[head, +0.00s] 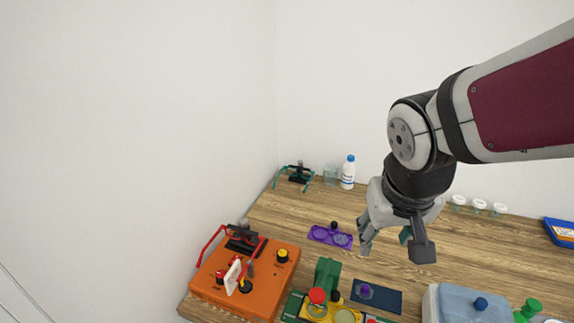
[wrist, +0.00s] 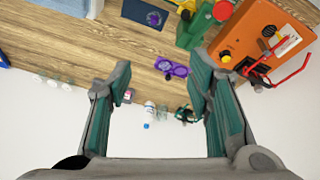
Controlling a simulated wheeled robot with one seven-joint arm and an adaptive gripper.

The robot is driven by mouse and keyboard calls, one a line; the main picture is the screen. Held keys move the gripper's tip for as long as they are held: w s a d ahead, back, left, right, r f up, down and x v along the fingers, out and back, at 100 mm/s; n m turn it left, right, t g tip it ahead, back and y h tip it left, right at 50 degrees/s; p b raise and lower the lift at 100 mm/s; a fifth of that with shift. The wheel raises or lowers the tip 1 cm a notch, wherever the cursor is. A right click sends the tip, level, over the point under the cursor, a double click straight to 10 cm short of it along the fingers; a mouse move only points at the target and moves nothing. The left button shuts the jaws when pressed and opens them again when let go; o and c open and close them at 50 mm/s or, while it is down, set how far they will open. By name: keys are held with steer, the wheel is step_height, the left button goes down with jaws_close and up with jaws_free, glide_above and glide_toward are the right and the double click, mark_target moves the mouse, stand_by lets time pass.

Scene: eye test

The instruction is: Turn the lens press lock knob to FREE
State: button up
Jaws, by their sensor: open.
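An orange box-shaped device (head: 212,280) stands at the left front of the table, with a red spectacle frame and a white card on top. A black and yellow knob (head: 283,256) sits near its back right corner; it also shows in the wrist view (wrist: 225,57). A green device (head: 327,271) with a red round knob (head: 317,296) stands at the bottom middle. I cannot tell which knob is the lock knob, and no FREE mark is readable. My gripper (head: 393,247) is open and empty above the table, right of and apart from both devices.
A purple two-ring tray (head: 318,234) lies behind the green device. A dark blue mat (head: 388,300) with a purple piece lies right of it. A pale blue-lidded box (head: 455,300) stands front right. Glasses, a white bottle (head: 348,175) and jars line the back. Bare wood lies between.

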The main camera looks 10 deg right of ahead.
steer(key=shift+s+a+f+m+g+y+p, duration=0.45)
steer(key=shift+s+f+p, duration=0.3)
steer(key=shift+f, duration=4.45)
steer(key=shift+s+a+f+m+g+y+p, duration=0.25)
steer(key=shift+s+a+f+g+p, duration=0.35)
steer(key=shift+f, duration=4.65)
steer(key=shift+s+a+f+m+g+y+p, duration=0.35)
steer(key=shift+s+f+g+p, duration=0.4)
steer(key=shift+f, duration=4.45)
steer(key=shift+c, duration=0.3)
jaws_close()
